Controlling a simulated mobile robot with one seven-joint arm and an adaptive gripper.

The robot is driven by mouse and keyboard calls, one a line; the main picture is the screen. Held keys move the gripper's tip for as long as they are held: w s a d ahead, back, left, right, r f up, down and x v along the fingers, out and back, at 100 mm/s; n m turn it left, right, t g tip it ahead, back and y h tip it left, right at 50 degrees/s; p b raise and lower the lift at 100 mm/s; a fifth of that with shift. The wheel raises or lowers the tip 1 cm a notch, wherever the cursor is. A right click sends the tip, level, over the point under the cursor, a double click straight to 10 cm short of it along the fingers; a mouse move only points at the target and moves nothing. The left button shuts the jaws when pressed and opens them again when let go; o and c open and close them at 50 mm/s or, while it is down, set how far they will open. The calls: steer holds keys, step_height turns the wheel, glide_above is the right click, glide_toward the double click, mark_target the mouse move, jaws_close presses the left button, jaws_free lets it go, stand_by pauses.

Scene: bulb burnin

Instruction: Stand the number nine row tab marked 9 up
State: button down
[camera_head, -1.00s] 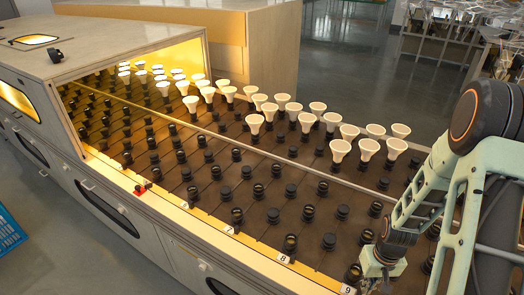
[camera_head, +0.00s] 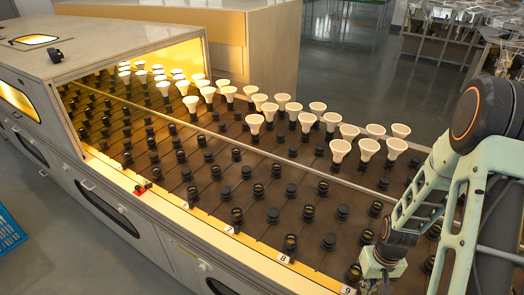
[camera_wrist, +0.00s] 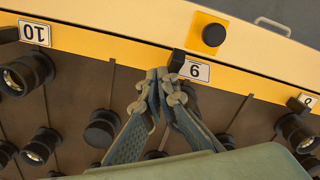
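The number nine row tab is a small black block (camera_wrist: 178,61) beside a white label marked 9 (camera_wrist: 196,71) on the yellow edge strip, upside down in the wrist view. Whether it lies flat or stands is hard to tell. The 9 label also shows at the bottom of the head view (camera_head: 347,290). My gripper (camera_wrist: 157,74) has its fingertips together, just left of the black block in the wrist view, with nothing seen between them. Whether a fingertip touches the block is unclear. In the head view my arm's end is low at the right, its fingertips hidden.
Similar black blocks sit by the 10 label (camera_wrist: 35,33) and the 8 label (camera_wrist: 306,100). A black round button on a yellow plate (camera_wrist: 213,35) lies beyond the strip. Black sockets (camera_wrist: 102,128) fill the board under my gripper. White bulbs (camera_head: 340,150) stand farther back.

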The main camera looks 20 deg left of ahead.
steer(key=shift+s+a+r, duration=0.15)
steer(key=shift+s+a, duration=0.05)
steer(key=shift+s, duration=0.2)
stand_by(0.9)
steer(key=shift+w+d+r+p, duration=0.1)
steer(key=shift+w+r+p, duration=0.2)
steer(key=shift+r, duration=0.2)
steer(key=shift+w+d+r+p, duration=0.1)
steer(key=shift+w+r+p, duration=0.2)
steer(key=shift+r, duration=0.2)
step_height(320, 180, up, 6)
steer(key=p, duration=0.4)
